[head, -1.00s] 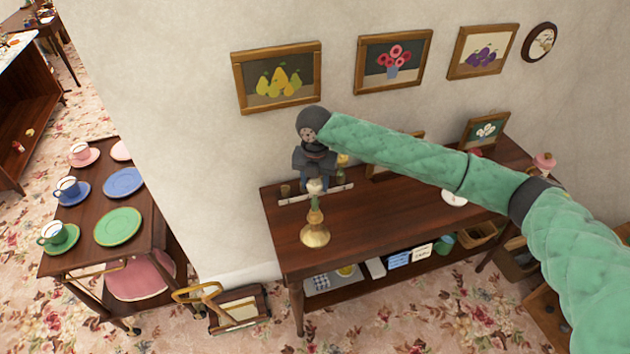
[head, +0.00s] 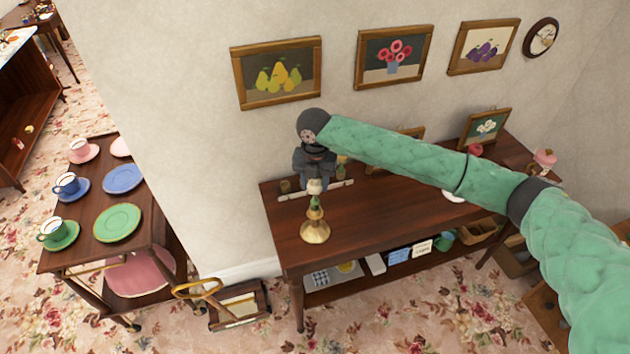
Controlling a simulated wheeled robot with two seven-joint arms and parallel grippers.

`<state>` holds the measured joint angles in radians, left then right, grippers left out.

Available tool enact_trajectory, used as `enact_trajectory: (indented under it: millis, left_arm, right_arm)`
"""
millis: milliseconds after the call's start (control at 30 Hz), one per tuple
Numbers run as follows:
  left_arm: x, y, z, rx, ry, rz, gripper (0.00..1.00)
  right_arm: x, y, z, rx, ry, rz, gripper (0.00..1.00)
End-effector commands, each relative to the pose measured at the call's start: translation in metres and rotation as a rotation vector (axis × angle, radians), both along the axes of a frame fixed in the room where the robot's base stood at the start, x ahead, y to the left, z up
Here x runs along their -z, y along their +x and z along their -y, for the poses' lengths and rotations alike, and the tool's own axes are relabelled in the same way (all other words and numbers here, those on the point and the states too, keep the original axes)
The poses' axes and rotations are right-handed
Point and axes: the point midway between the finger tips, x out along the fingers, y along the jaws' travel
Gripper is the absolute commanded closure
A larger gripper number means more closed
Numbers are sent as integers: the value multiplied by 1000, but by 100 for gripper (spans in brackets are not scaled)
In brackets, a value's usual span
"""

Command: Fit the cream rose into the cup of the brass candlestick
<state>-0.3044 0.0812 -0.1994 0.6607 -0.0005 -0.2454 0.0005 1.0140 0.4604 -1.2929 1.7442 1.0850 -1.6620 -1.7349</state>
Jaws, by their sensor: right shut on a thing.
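The brass candlestick (head: 315,232) stands upright near the front left corner of the dark wooden sideboard. My right gripper (head: 315,180) points down above it, shut on the cream rose (head: 314,187). The rose's pale bloom is between the fingertips, and its short green part hangs below, in line with the candlestick's top. I cannot tell from this angle whether the stem is inside the cup or just above it. My gripper hides part of the bloom. My left gripper is out of view.
The sideboard (head: 390,214) has clear room right of the candlestick. Behind my gripper lie a pale strip (head: 335,187) and small items near the wall. A cart (head: 85,258) with cups and plates stands left. A framed flower picture (head: 486,128) stands at the back right.

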Motion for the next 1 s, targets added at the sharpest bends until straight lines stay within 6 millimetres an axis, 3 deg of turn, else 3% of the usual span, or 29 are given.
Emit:
enact_trajectory:
  millis: [533, 567, 667, 1000]
  left_arm:
    - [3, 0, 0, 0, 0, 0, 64]
    - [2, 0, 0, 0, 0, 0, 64]
    - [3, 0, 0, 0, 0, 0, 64]
    - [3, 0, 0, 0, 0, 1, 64]
  right_arm:
    - [11, 0, 0, 0, 0, 0, 74]
    - [11, 0, 0, 0, 0, 0, 52]
    - [11, 0, 0, 0, 0, 0, 33]
    - [11, 0, 0, 0, 0, 0, 33]
